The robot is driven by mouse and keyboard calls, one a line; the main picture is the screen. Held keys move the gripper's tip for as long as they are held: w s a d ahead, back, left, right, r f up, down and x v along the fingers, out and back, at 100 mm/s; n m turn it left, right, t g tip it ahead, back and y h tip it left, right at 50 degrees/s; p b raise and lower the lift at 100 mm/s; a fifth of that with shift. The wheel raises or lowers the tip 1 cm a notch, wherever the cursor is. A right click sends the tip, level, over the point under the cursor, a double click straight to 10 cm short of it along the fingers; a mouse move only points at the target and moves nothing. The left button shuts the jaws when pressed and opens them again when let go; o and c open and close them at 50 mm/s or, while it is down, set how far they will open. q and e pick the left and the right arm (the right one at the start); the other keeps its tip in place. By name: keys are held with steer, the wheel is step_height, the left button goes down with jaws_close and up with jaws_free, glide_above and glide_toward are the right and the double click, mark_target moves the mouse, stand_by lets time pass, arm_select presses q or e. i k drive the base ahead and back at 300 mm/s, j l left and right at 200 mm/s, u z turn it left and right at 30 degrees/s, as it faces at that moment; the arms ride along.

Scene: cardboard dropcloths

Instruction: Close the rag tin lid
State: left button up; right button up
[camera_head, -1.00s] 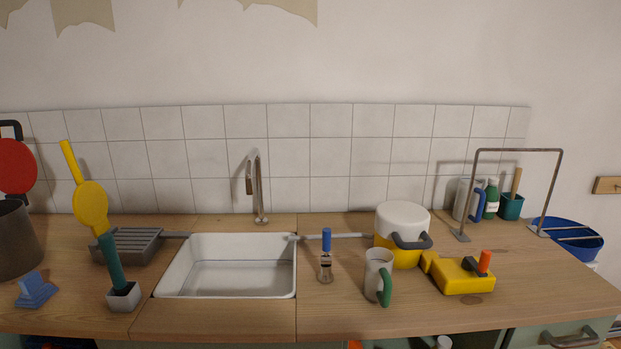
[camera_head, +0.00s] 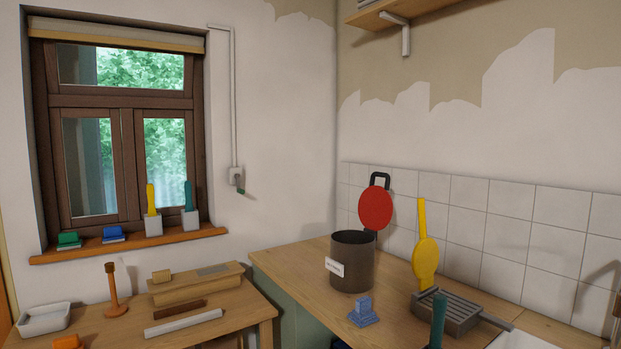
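The rag tin (camera_head: 355,274) is a dark brown-grey open cylinder with a small white label on its front left. It stands on the wooden counter near the corner. Its lid (camera_head: 376,208) is a red disc with a black handle at the top. The lid stands raised, roughly upright, at the back right of the tin's rim, so the tin is open. The inside bottom of the tin is hidden. Neither of my grippers is in view.
A blue block-like object (camera_head: 363,312) lies in front of the tin. A yellow paddle (camera_head: 425,258) and a grey ribbed tray (camera_head: 449,311) stand to its right. A lower workbench (camera_head: 241,311) is at left, below a window. The counter left of the tin is clear.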

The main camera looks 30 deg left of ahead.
mark_target(375, 204)
steer(key=j+u, duration=0.15)
steer(key=u, duration=0.6)
